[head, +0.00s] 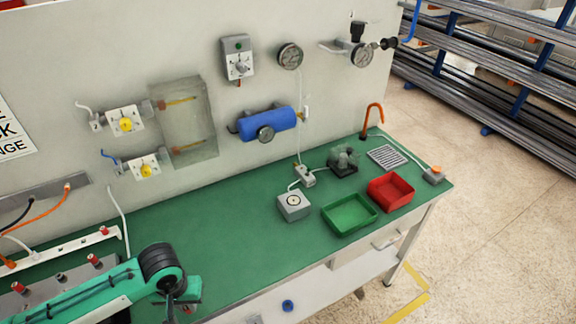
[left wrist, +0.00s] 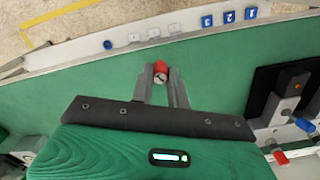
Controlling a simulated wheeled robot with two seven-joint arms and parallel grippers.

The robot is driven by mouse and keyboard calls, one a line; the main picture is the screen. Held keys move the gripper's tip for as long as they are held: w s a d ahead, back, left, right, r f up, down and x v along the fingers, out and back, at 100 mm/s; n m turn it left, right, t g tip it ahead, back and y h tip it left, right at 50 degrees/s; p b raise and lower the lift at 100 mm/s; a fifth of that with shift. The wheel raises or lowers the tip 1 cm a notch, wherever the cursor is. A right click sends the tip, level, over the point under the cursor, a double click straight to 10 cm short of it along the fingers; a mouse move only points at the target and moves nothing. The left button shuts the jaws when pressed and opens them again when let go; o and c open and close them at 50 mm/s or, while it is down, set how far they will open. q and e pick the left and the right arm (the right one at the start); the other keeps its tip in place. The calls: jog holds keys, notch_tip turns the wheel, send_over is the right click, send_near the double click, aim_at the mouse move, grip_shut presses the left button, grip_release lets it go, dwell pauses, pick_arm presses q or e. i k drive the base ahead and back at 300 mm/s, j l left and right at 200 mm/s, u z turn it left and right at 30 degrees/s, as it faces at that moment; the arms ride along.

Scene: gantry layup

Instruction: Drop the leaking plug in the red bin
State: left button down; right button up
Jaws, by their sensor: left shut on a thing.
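The red bin (head: 399,201) stands open on the green bench top toward its right end, beside an open green bin (head: 352,228). My left gripper (left wrist: 160,84) is shut on a small red plug (left wrist: 160,67), which shows between the fingertips in the left wrist view. In the head view my left arm comes in at the lower left, over the near left part of the bench, well away from the red bin. The gripper's fingers are mostly hidden there by the arm. My right gripper is not in view.
A grey box with a round dial (head: 294,206) stands left of the green bin. A clear domed device (head: 343,161) and a grate (head: 388,157) lie behind the bins. Manifolds with red plugs (head: 93,259) line the left. The middle of the green bench (head: 215,225) is clear.

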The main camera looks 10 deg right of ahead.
aim_at(384, 194)
jog(key=l+u, duration=0.25)
jog(key=l, duration=1.95)
